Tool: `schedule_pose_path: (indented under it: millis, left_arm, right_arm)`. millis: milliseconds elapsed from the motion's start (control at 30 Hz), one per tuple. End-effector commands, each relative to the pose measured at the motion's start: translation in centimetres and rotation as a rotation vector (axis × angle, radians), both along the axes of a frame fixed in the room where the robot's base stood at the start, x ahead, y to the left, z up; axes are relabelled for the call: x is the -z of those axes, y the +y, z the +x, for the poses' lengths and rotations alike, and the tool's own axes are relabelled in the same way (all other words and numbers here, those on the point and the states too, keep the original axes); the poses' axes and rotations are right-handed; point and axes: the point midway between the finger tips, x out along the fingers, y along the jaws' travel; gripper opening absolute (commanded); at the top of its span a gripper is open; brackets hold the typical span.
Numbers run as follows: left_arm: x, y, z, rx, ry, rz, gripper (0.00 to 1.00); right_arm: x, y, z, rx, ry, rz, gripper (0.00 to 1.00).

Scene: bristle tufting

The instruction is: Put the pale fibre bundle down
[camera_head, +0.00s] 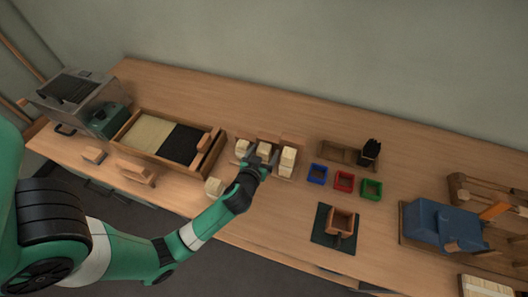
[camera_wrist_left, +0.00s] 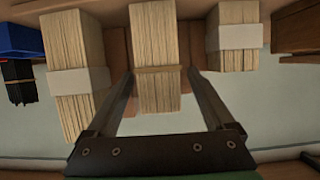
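Three pale fibre bundles stand side by side in a wooden holder (camera_head: 270,140) near the middle of the bench. They are the left bundle (camera_head: 242,147), the middle bundle (camera_head: 264,149) and the right bundle (camera_head: 287,160). My left gripper (camera_head: 262,161) is at the middle one. In the left wrist view the middle bundle (camera_wrist_left: 156,45), with a thin tan band, lies between the two fingers, with a narrow gap on each side. The bundles beside it (camera_wrist_left: 75,50) (camera_wrist_left: 234,35) have wide white bands. The fingers look open. My right gripper is not in view.
Another pale block (camera_head: 214,187) sits in front of the holder. A tray of pale and black fibre (camera_head: 160,140) is to the left. Blue (camera_head: 317,173), red (camera_head: 344,181) and green (camera_head: 371,189) bins stand right, with a dark bundle (camera_head: 371,149) behind them.

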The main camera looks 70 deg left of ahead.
Motion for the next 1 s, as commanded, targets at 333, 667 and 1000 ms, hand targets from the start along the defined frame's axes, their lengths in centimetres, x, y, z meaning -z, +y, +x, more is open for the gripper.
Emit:
schedule_pose_path:
  millis: [333, 667, 1000]
  left_arm:
    - [-0.8, -0.8, -0.6, 0.002, 0.002, 0.0, 0.87]
    - [-4.7, -5.9, -5.1, 0.005, 0.009, 0.0, 0.87]
    - [-5.3, -8.1, -7.1, 0.001, 0.005, 0.0, 0.87]
  right_arm:
    - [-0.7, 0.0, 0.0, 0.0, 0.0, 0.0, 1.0]
    - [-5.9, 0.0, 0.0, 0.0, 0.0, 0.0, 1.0]
    - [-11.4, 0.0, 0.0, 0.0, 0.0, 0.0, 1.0]
